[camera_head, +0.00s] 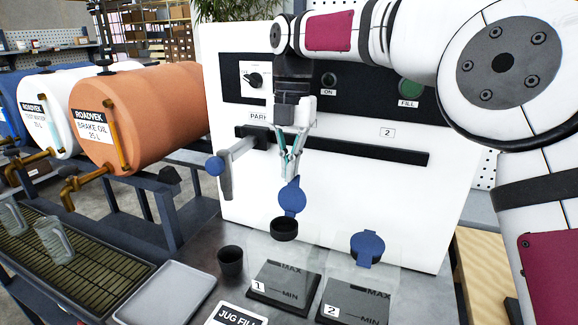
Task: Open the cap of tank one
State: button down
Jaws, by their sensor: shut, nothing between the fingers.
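Tank one (283,262) is a clear tank with a "1" label and MAX and MIN marks, on the grey bench. Its blue cap (292,198) stands tipped up behind the dark round neck (284,230), whose opening shows. My gripper (289,174) points down just above the cap's upper edge, with its fingers together and nothing between them. I cannot tell whether the fingertips touch the cap. Tank two (362,285), to the right, has its blue cap (368,246) down over its neck.
A white panel (400,210) with a dark rail (370,151) stands behind the tanks. A black cup (230,262), a grey tray (166,293) and a "JUG FILL" sign (238,315) lie in front.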

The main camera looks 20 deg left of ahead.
jog(key=shift+r, duration=4.55)
jog(key=s+d+r+m+t, duration=0.2)
jog(key=s+d+r+m, duration=0.15)
jog(key=d+m, duration=0.5)
jog(key=s+d+m+t+h, duration=0.1)
jog(key=s+d+m, duration=0.35)
jog(key=d, duration=0.25)
jog(key=s+d+m+t, duration=0.1)
jog(key=s+d+m, duration=0.2)
jog(key=d+m, duration=0.3)
jog(key=s+d+f+m+t, duration=0.2)
jog(key=s+d+f+m, duration=1.1)
jog(key=s+f+m, duration=0.1)
jog(key=shift+s+d+f+m+y+p, duration=0.2)
jog(key=shift+s+d+m+y+p, duration=0.15)
jog(key=shift+s+m, duration=0.6)
